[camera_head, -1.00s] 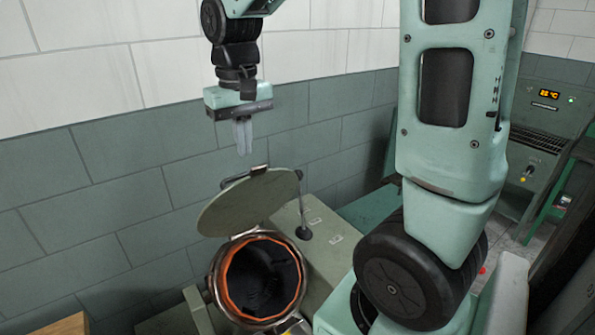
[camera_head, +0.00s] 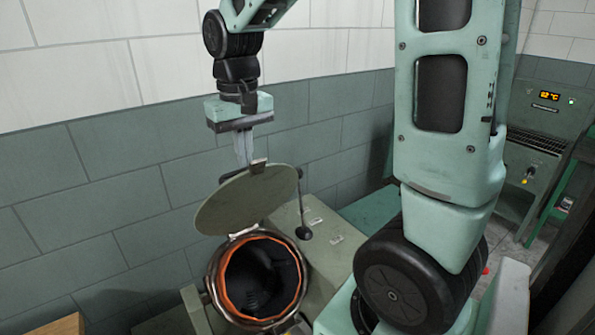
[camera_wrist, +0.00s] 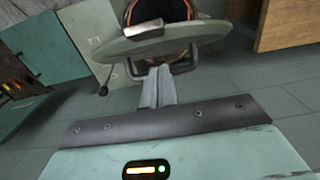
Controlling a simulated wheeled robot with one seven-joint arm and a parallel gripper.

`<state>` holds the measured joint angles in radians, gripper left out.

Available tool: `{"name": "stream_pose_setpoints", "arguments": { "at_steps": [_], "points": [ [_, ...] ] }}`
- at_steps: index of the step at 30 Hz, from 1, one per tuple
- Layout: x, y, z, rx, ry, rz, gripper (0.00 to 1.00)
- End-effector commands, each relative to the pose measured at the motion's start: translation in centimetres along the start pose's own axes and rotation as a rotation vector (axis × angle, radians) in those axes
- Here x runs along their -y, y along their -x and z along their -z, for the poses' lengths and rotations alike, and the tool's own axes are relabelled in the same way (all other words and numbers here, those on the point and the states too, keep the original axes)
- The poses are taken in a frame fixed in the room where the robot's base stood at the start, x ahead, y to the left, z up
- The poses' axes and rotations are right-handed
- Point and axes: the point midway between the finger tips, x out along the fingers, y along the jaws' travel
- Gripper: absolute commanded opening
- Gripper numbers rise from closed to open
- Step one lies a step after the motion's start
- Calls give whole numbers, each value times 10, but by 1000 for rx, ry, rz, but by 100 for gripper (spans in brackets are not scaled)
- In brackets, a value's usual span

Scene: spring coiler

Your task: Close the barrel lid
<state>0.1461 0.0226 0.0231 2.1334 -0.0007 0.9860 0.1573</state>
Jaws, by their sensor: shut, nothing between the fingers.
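The barrel lid (camera_head: 243,200) is a round grey-green disc, hinged at the barrel's back rim and standing open, tilted up. The barrel (camera_head: 214,285) has an orange inner rim and a dark inside. My gripper (camera_head: 244,164) is shut and empty, pointing down at the lid's upper back edge, close to the lid's handle. In the wrist view the shut fingers (camera_wrist: 158,72) reach the bar handle on the lid (camera_wrist: 165,45). I cannot tell whether they touch it.
A lever with a black knob (camera_head: 303,233) stands right of the lid. A tiled wall (camera_head: 110,190) is close behind. A machine with an orange display (camera_head: 549,96) stands at the far right. A wooden block (camera_head: 62,325) shows at lower left.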

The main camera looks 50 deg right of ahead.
Motion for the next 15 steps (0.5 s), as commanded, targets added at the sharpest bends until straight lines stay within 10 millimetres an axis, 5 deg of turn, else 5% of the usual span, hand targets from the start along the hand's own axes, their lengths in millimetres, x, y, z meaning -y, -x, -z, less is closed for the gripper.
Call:
{"name": "stream_pose_setpoints", "arguments": {
  "at_steps": [15],
  "points": [
    [0, -9, -18, -1, 0, 0, 0]
  ]
}}
